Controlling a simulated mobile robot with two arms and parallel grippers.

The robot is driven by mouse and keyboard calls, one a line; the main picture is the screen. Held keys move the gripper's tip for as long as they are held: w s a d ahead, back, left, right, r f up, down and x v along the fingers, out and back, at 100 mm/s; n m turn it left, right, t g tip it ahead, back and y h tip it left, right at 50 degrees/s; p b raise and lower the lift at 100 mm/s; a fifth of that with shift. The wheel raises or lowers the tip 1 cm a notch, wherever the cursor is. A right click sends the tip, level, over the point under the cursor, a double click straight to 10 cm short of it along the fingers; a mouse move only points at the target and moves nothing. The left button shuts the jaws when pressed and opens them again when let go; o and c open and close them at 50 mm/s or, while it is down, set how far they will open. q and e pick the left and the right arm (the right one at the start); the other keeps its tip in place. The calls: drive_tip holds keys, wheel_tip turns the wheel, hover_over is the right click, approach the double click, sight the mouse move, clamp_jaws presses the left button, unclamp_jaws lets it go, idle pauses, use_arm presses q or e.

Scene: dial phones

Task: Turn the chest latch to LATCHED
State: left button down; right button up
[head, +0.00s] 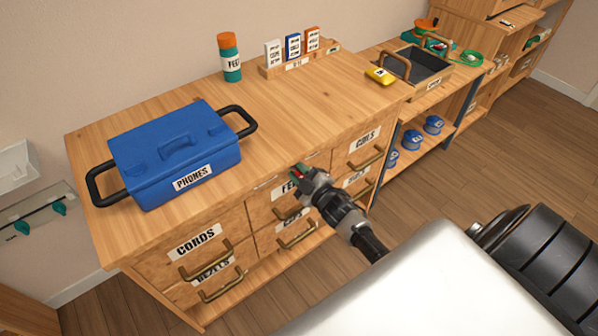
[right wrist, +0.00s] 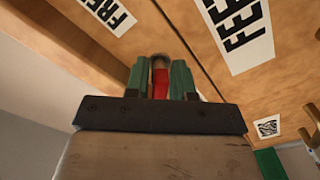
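The wooden drawer chest (head: 140,228) has its front toward me, with labelled drawers. My right gripper (head: 297,174) is at the upper front of the chest, by the FEET drawer label. In the right wrist view its green fingers (right wrist: 160,80) stand close together on both sides of a red piece (right wrist: 160,84) with a brown end, which looks like the latch handle. The red piece fills the narrow gap between them. My left gripper is out of view.
A blue PHONES box (head: 175,150) with black handles stands on the chest top. An orange-and-teal bottle (head: 229,58) and a small card rack (head: 298,65) stand behind. A yellow object (head: 380,76) lies near the right end. Drawer handles (head: 297,236) stick out below my gripper.

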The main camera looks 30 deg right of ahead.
drive_tip(key=s, duration=1)
drive_tip(key=shift+s+d, duration=0.4)
drive_tip(key=shift+f, duration=0.1)
drive_tip(key=s+a+f+m+g+p, duration=0.1)
drive_tip(key=s+f+m+g, duration=0.15)
drive_tip(key=s+f, duration=0.4)
drive_tip(key=s+a+f+m+g+h+p, duration=0.1)
drive_tip(key=s+a+f+g, duration=0.2)
drive_tip(key=f, duration=0.6)
drive_tip(key=s+f+m+g, duration=0.2)
drive_tip(key=s+f+g, duration=0.2)
drive_tip(key=f, duration=0.4)
drive_tip(key=s+a+f+g, duration=0.2)
drive_tip(key=s+f, duration=0.1)
drive_tip(key=s, duration=0.4)
drive_tip(key=s+a+f+m+g+p, duration=0.1)
drive_tip(key=s+f+g, duration=0.2)
drive_tip(key=s, duration=0.4)
drive_tip(key=s+a+f+m+g, duration=0.1)
drive_tip(key=s+a+f+g, duration=0.1)
drive_tip(key=s+f, duration=0.2)
drive_tip(key=s, duration=0.3)
drive_tip(key=shift+s+a+f+p, duration=0.15)
drive_tip(key=shift+s+a+p, duration=0.2)
drive_tip(key=shift+s+p, duration=0.05)
drive_tip(key=shift+g, duration=0.25)
